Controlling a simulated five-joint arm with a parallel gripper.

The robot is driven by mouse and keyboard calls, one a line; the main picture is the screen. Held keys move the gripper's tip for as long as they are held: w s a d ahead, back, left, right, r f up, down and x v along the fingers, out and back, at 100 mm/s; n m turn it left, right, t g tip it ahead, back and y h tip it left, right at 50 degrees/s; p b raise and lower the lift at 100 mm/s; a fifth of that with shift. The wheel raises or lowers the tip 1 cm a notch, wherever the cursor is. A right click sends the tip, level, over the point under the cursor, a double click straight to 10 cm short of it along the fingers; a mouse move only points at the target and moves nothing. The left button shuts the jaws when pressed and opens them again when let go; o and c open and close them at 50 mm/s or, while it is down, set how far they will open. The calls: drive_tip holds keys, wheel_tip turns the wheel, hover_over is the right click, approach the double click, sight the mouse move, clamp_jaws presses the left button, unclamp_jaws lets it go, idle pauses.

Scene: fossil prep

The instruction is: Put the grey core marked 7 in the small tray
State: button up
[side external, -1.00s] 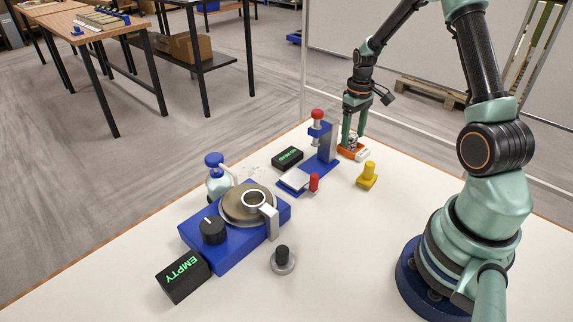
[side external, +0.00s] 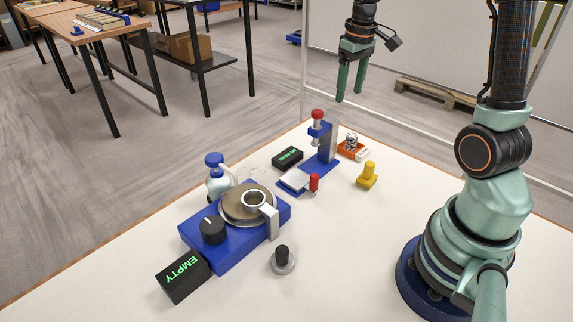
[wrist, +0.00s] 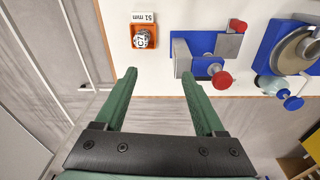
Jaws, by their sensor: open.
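The grey core (side external: 352,139) stands in the small orange tray (side external: 343,151) at the far edge of the white table. In the wrist view the core (wrist: 141,38) shows a dark mark on a pale patch, which I cannot read for certain, and the tray's orange rim (wrist: 134,46) surrounds it. My gripper (side external: 350,95) is open and empty, high above the tray and apart from the core. In the wrist view its green fingers (wrist: 158,74) are spread with nothing between them.
A white label block (wrist: 144,17) reading "51 mm" sits beside the tray. A blue press stand (side external: 328,150) with a red knob is just left of it. A yellow piece (side external: 367,175), a blue turntable machine (side external: 230,240) and a black EMPTY display (side external: 183,278) stand nearer.

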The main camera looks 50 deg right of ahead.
drive_tip(key=s+a+r+t, duration=0.2)
drive_tip(key=s+a+r, duration=0.1)
drive_tip(key=a, duration=0.6)
drive_tip(key=s+a+r+n+t, duration=0.1)
drive_tip(key=s+a+r+t, duration=0.1)
drive_tip(key=s+a, duration=0.3)
drive_tip(key=a+r, duration=0.1)
drive_tip(key=a, duration=0.3)
drive_tip(key=shift+a+t, duration=0.35)
drive_tip(key=shift+t, duration=0.05)
